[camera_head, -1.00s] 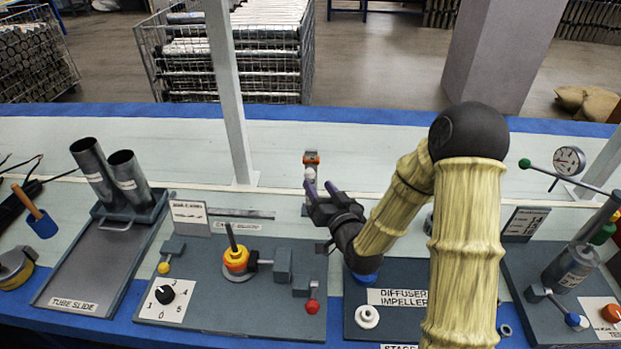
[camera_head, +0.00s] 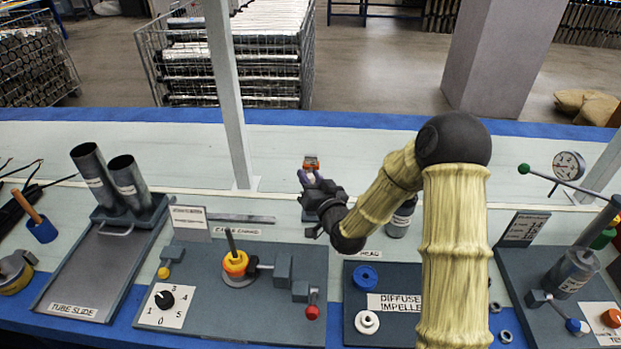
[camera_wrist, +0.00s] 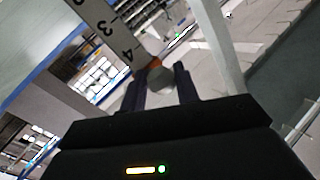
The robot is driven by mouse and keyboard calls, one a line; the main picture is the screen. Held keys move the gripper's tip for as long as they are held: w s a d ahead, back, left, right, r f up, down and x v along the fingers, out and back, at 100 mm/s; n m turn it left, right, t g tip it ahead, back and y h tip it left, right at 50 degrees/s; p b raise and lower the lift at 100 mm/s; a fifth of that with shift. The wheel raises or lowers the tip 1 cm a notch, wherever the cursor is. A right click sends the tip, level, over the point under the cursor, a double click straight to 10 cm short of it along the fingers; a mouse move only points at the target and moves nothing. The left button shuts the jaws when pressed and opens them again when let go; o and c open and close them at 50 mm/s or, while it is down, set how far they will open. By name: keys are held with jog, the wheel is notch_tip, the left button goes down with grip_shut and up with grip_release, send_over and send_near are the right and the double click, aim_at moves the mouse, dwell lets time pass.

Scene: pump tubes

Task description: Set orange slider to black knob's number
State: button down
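The black knob (camera_head: 165,299) sits on a white dial plate with printed numbers at the front left; I cannot tell which number it points at. The orange slider (camera_head: 311,163) is at the back middle, partly hidden by my gripper (camera_head: 309,180). In the wrist view the orange slider (camera_wrist: 154,63) is beside a pale scale (camera_wrist: 95,25), close to the printed 4. Its pale round handle (camera_wrist: 160,79) lies between the two dark fingers of my gripper (camera_wrist: 159,84). Whether the fingers press on the handle is unclear.
A yellow-orange ring on a post (camera_head: 235,263) and a red-knobbed lever (camera_head: 312,312) stand on the grey board right of the dial. A white upright post (camera_head: 232,100) rises left of the slider. A dark capped cylinder (camera_head: 400,217) stands right of my wrist.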

notch_tip(320, 180, down, 8)
jog(key=b, duration=0.6)
jog(key=shift+a+b, duration=0.3)
jog(key=shift+b, duration=0.05)
jog(key=shift+s, duration=0.15)
jog(key=c, duration=1.2)
grip_release()
jog(key=shift+o, duration=0.2)
jog(key=shift+d, duration=0.1)
jog(key=shift+d, duration=0.1)
jog(key=p+v, duration=1.3)
jog(key=v, duration=0.4)
jog(key=shift+p, duration=0.3)
